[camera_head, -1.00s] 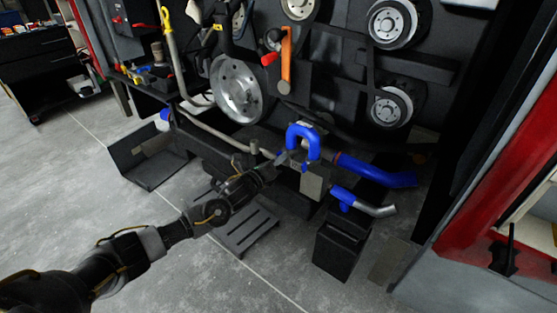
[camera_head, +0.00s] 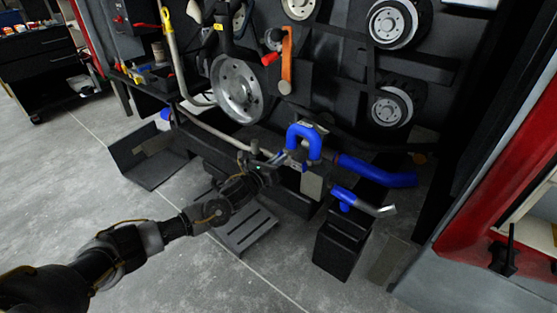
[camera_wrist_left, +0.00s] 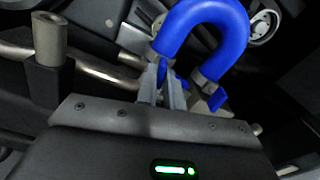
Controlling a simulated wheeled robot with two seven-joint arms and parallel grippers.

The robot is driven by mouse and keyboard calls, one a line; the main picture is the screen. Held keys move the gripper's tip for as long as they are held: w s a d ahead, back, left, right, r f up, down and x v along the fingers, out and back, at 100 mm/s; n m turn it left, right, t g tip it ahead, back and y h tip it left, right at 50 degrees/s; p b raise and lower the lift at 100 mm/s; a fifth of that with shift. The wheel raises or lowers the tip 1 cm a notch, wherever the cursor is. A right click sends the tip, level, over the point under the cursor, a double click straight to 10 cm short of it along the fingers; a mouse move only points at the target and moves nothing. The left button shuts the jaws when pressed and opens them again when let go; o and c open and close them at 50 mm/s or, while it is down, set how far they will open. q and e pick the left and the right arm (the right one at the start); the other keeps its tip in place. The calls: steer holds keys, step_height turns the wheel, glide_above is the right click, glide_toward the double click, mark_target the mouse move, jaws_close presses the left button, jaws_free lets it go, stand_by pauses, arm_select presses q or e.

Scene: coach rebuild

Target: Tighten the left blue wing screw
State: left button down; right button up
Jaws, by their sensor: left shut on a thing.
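A bright blue U-shaped hose (camera_head: 303,132) stands at the machine's lower middle; it also fills the upper middle of the left wrist view (camera_wrist_left: 206,22). My left gripper (camera_head: 279,158) is at the base of the hose's left leg. In the left wrist view its fingers (camera_wrist_left: 163,86) are shut on the left blue wing screw (camera_wrist_left: 162,69), of which only a small blue part shows between them. The right blue wing screw (camera_wrist_left: 217,99) sits below the hose's right leg, clear of the fingers. My right gripper is not in view.
A blue hose (camera_head: 375,172) lies right of the U-shaped hose. A blue and metal pipe piece (camera_head: 362,203) rests above a black bin (camera_head: 340,248). A metal pipe (camera_head: 210,128) runs left of the gripper. Pulleys and belts stand behind.

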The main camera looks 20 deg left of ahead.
arm_select(q)
steer(key=shift+f, duration=0.1)
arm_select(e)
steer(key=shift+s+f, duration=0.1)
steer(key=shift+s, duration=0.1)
arm_select(q)
steer(key=c, duration=1.6)
jaws_free()
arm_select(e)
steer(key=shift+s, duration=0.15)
arm_select(q)
steer(key=shift+o, duration=0.2)
steer(key=shift+s+a, duration=0.1)
steer(key=v, duration=1)
steer(key=shift+s+p, duration=0.3)
steer(key=shift+p, duration=0.1)
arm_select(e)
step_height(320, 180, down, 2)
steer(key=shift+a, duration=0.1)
